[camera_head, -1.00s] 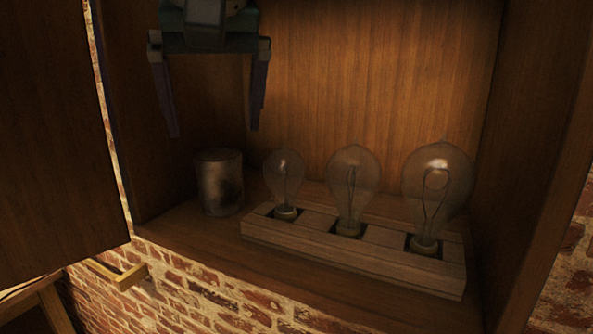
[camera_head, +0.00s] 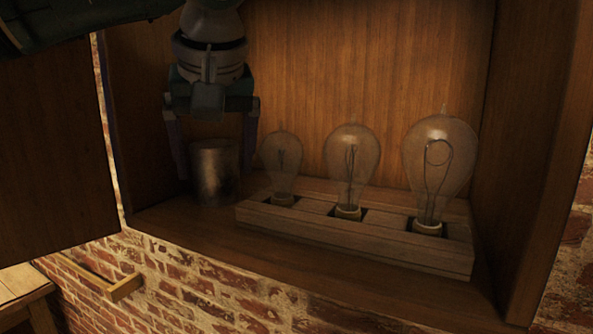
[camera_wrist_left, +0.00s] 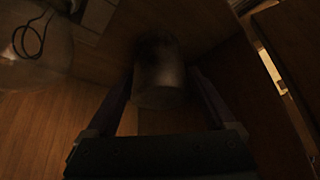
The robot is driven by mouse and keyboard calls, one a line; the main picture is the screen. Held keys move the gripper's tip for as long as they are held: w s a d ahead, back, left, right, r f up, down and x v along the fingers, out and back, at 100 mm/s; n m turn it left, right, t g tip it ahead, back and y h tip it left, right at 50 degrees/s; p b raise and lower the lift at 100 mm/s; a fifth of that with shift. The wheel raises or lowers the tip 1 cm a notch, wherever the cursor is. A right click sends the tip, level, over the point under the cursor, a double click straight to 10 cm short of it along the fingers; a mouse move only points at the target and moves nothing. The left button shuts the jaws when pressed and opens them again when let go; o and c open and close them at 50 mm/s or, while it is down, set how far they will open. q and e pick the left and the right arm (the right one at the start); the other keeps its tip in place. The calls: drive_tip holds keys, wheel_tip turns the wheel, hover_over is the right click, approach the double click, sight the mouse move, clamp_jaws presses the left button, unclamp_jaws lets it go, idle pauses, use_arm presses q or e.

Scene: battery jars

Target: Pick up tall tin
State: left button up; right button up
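The tall tin (camera_head: 215,172) is a dull metal cylinder with dark stains. It stands upright at the left of the cabinet shelf. My left gripper (camera_head: 213,172) is open and has come down from above, with one finger on each side of the tin. The left wrist view also shows the tin (camera_wrist_left: 159,75) between the two open fingers (camera_wrist_left: 160,85). A gap seems to show beside the tin, but I cannot tell whether either finger touches it. My right gripper is in neither view.
A wooden block (camera_head: 350,239) holding three clear glass bulbs (camera_head: 437,165) stands just right of the tin. The cabinet's left wall (camera_head: 143,150) is close on the other side. An open dark door (camera_head: 55,160) hangs at the left. The shelf's front edge is bare.

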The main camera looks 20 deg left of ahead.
use_arm(q)
drive_tip(key=c, duration=1.2)
drive_tip(key=shift+r, duration=0.1)
